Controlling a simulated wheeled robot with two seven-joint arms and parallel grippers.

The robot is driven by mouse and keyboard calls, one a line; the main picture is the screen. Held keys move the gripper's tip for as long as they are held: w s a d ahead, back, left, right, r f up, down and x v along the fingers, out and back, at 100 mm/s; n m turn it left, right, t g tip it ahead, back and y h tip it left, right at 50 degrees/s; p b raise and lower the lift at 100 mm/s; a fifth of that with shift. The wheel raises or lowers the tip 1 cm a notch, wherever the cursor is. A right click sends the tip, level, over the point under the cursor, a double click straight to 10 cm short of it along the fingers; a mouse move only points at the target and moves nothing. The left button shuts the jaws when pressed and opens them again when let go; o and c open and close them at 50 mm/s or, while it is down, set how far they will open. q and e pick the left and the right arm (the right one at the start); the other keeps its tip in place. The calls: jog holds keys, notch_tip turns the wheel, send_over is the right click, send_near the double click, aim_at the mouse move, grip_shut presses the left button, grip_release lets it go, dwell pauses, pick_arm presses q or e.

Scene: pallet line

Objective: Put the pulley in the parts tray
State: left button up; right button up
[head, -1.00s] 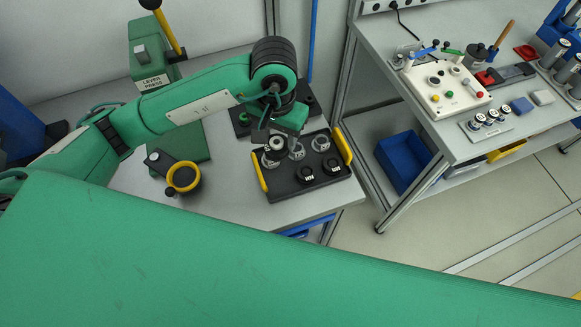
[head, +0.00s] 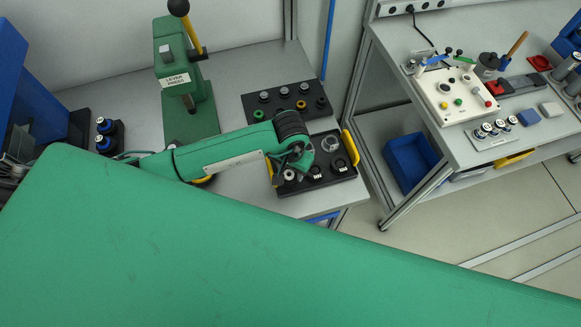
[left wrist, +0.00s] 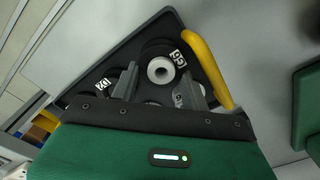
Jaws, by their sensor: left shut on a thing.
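The parts tray (head: 322,188) is black with yellow handles and stands on the grey table in the head view. Its yellow handle (left wrist: 207,68) and number tags show in the left wrist view. My left gripper (head: 289,164) is over the tray's left part, pointing down. In the left wrist view its two fingers (left wrist: 160,88) are on either side of a pulley (left wrist: 162,69) with a pale ring-shaped hub, and the gripper is shut on it. The pulley is at or just above the tray floor; whether it touches is unclear. My right gripper is not in view.
Dark parts (head: 315,172) and a pale ring (head: 331,143) occupy other places in the tray. A black part holder (head: 285,101) lies behind it, and a green lever press (head: 175,75) stands back left. A second table (head: 460,150) stands on the right.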

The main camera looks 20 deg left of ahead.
pick_arm(q)
jog(key=shift+f, duration=0.3)
jog(key=shift+f+b, duration=0.2)
jog(key=shift+b, duration=0.1)
jog(key=o, duration=1.1)
jog(key=shift+c, duration=0.2)
jog(key=shift+r, duration=0.1)
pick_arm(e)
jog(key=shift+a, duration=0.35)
pick_arm(q)
jog(key=shift+r, duration=0.1)
jog(key=shift+w+r, duration=0.1)
jog(key=shift+r, duration=0.15)
notch_tip(320, 180, up, 12)
jog(key=b, duration=0.4)
jog(key=shift+f, duration=0.2)
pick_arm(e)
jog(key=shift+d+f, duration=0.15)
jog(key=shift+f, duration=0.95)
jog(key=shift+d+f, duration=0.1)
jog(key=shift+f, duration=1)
